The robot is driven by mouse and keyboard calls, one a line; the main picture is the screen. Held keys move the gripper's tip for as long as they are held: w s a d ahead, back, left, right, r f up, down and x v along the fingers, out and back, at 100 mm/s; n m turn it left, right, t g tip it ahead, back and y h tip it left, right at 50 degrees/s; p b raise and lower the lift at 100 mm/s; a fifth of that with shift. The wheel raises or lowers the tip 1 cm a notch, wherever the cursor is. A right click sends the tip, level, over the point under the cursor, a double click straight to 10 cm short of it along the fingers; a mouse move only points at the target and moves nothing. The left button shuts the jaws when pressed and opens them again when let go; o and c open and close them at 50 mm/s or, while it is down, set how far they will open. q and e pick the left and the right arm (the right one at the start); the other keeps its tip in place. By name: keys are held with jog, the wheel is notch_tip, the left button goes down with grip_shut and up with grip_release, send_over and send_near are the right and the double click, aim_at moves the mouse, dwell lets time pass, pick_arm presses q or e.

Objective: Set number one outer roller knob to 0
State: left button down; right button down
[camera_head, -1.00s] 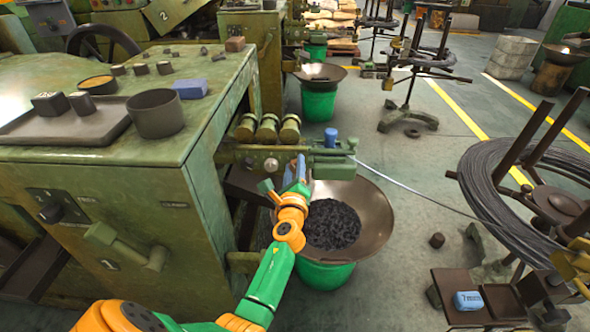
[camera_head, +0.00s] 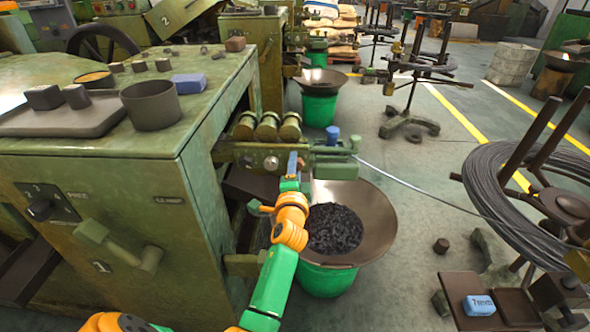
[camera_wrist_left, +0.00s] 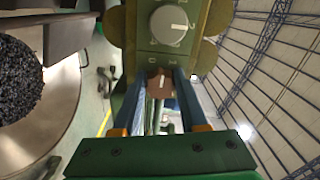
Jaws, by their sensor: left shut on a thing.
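Machine one (camera_head: 120,215), marked 1, is green and stands at the left in the head view. Its roller block (camera_head: 250,160) carries three rollers on top and a round grey knob (camera_head: 271,163) on the side. My left gripper (camera_head: 293,160) is at the block's outer end, right of that knob, and hides what it holds. In the left wrist view my gripper (camera_wrist_left: 161,84) has its blue fingers on either side of a small brown knob (camera_wrist_left: 160,90), shut on it. That knob bears a white pointer line. The grey knob (camera_wrist_left: 170,25) sits beyond it with digits around it. The held knob's setting is unclear.
A dark bowl (camera_head: 375,225) of small dark parts on a green bucket stands below the gripper. Wire runs from the block to a coil (camera_head: 480,190) at the right. A green handle (camera_head: 120,245) juts from the machine front.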

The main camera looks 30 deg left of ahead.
pick_arm(q)
jog(key=n, duration=0.3)
jog(key=shift+f+n+b, duration=0.15)
jog(key=shift+n+b, duration=0.15)
jog(key=shift+b, duration=0.1)
jog(key=shift+n, duration=1.4)
jog(key=shift+n+b, duration=0.3)
jog(key=shift+c, duration=2.2)
grip_release()
